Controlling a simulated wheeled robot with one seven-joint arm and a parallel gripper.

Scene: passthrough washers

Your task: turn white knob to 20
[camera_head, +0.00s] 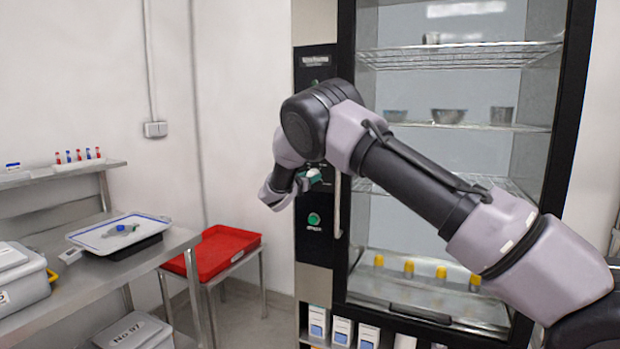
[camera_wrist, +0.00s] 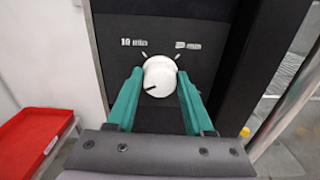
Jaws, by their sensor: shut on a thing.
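The white knob (camera_wrist: 160,72) is on a dark panel (camera_wrist: 205,62) in the wrist view. Its black mark points to the lower left. A label reading 10 min (camera_wrist: 134,42) is at its upper left and a blurred label, perhaps 20 min (camera_wrist: 188,45), at its upper right, each with a short tick line. My gripper (camera_wrist: 160,80) has its two green fingers on either side of the knob, shut on it.
A green button (camera_head: 314,219) is below my gripper on the panel. The glass-fronted cabinet (camera_head: 345,120) with wire shelves stands right of it. A red tray (camera_head: 228,250) on a stand and a metal bench (camera_head: 100,285) are at the left.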

